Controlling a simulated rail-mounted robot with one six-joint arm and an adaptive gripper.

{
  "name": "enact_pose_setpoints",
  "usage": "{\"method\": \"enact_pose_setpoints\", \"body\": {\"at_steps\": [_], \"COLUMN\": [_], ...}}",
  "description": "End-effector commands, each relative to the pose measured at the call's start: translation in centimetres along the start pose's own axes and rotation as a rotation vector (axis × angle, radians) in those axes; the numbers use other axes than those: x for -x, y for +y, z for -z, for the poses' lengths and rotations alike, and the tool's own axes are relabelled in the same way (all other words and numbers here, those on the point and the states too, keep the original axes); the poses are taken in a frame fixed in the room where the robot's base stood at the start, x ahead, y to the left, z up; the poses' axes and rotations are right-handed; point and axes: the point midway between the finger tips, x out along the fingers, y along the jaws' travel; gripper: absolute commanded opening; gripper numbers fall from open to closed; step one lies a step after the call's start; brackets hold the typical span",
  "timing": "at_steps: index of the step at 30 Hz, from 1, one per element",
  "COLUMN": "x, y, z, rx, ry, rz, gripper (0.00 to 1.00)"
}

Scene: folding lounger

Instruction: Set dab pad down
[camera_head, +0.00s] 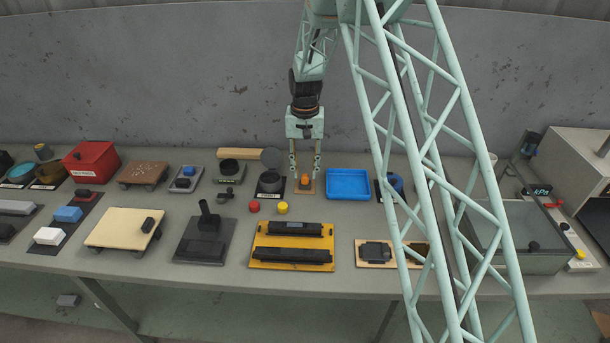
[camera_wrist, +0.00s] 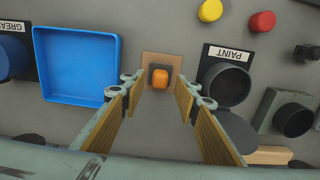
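A small orange block, which looks like the dab pad (camera_head: 305,181), stands on a tan square base (camera_head: 306,191) at the back of the bench. The wrist view also shows the orange block (camera_wrist: 160,76) on the tan base (camera_wrist: 161,61). My gripper (camera_head: 304,174) points down over it. Its two fingers are spread wide, one to each side of the block. In the wrist view a gap shows between the block and each finger, and nothing is held.
A blue tray (camera_head: 348,184) lies right of the tan base. A dark round pot labelled PAINT (camera_wrist: 224,83) stands on its other side. Red (camera_head: 254,206) and yellow (camera_head: 283,208) knobs sit in front. A yellow board (camera_head: 292,266) with black bars lies nearer the front edge.

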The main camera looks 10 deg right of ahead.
Motion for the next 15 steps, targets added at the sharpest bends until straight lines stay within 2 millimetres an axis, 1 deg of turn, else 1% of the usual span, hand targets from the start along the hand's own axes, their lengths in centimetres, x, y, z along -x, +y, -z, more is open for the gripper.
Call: {"method": "enact_pose_setpoints", "body": {"at_steps": [1, 6, 15], "x": [0.8, 3.4, 7.4], "y": [0.0, 0.0, 0.0], "z": [0.1, 0.1, 0.1], "rx": [0.000, 0.000, 0.000], "ry": [0.002, 0.002, 0.001], "rz": [0.001, 0.001, 0.000], "gripper": [0.29, 0.29, 0.29]}}
